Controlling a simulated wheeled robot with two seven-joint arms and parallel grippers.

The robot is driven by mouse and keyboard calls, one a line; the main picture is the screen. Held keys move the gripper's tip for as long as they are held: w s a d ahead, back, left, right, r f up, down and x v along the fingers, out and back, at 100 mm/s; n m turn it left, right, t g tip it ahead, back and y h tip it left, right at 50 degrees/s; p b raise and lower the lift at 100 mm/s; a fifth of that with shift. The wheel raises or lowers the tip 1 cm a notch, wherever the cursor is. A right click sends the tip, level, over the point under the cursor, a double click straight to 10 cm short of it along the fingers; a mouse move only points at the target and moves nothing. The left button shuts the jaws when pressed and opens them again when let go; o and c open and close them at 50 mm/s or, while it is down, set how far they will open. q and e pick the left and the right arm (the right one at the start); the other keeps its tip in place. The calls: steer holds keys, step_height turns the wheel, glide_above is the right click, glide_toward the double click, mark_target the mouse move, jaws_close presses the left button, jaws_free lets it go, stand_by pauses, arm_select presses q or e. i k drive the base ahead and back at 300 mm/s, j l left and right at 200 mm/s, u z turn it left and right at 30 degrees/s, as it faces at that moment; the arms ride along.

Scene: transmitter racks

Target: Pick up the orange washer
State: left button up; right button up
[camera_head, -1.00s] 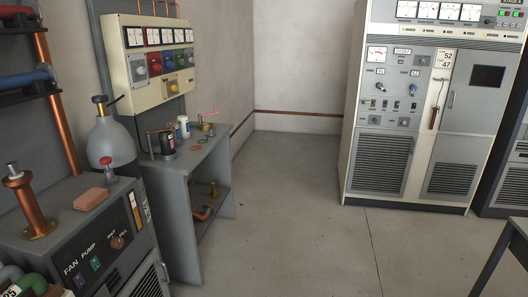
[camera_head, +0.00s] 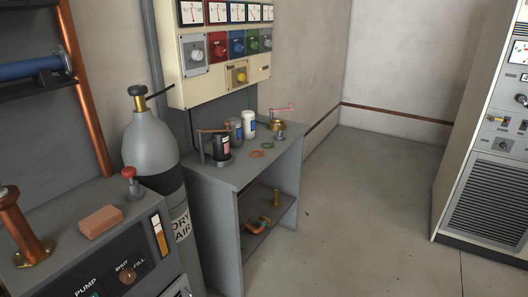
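An orange washer (camera_head: 257,154) lies flat on top of the small grey workbench (camera_head: 231,177), in front of the bottles. A green ring (camera_head: 267,145) lies just behind it, close beside it. The washer is small in view, a thin ring. Neither of my grippers shows in the head view.
On the bench stand a dark bottle (camera_head: 221,148), a white bottle (camera_head: 249,124) and a brass fitting (camera_head: 278,128). A grey gas cylinder (camera_head: 150,150) and a pump cabinet (camera_head: 70,245) stand to the left. A cream meter panel (camera_head: 220,75) hangs above. Floor (camera_head: 370,200) is clear to the right.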

mark_target(262, 152)
steer(key=i+l+u, duration=0.1)
steer(key=u, duration=0.35)
steer(key=i+l+u, duration=0.15)
steer(key=u, duration=0.3)
steer(key=i+l, duration=0.05)
steer(key=i, duration=0.05)
